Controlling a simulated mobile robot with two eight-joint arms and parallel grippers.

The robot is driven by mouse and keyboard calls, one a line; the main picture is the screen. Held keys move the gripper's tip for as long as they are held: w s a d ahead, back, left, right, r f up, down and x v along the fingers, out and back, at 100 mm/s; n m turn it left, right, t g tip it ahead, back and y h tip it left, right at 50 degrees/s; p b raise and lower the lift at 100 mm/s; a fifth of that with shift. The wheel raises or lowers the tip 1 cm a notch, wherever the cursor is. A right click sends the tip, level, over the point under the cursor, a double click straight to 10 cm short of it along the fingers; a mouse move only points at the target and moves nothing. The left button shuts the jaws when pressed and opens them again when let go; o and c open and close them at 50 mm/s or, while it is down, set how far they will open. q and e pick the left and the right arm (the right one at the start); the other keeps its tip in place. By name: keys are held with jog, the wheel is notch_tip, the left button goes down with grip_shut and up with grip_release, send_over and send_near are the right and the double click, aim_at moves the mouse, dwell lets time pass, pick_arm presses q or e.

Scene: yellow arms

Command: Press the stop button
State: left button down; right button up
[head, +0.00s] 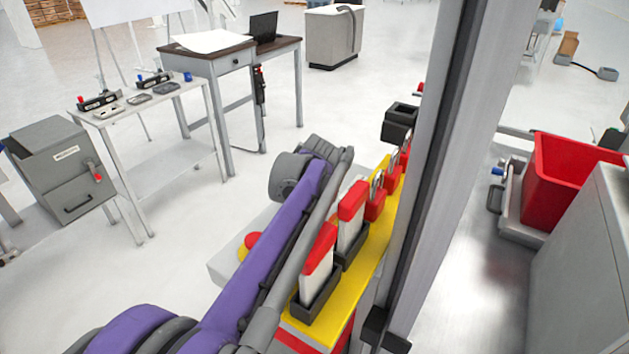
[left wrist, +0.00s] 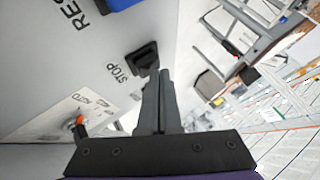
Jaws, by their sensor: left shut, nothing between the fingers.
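In the left wrist view a grey panel (left wrist: 45,45) fills the left side. A dark raised button (left wrist: 143,54) sits beside its printed word STOP. My left gripper (left wrist: 163,72) is shut and empty, its fingertips close to this dark button. I cannot tell whether they touch it. In the head view my purple left arm reaches up from the lower left, and its fingertips cannot be made out. The labelled panel face cannot be made out there. My right gripper is in neither view.
A blue button (left wrist: 120,4) and an orange-tipped selector (left wrist: 78,122) share the panel. In the head view, a yellow rack (head: 369,262) with red-topped items stands beside my arm, next to a grey post (head: 445,130). A red-and-yellow button (head: 252,240) sits on a pale box left of my arm.

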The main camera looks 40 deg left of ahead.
pick_arm(q)
jog(key=shift+f, duration=0.25)
dwell(0.5)
jog(key=shift+r+p, duration=0.6)
jog(key=shift+r, duration=0.25)
jog(key=shift+r+p, duration=1.85)
jog(key=shift+r, duration=0.75)
jog(key=shift+f, duration=0.1)
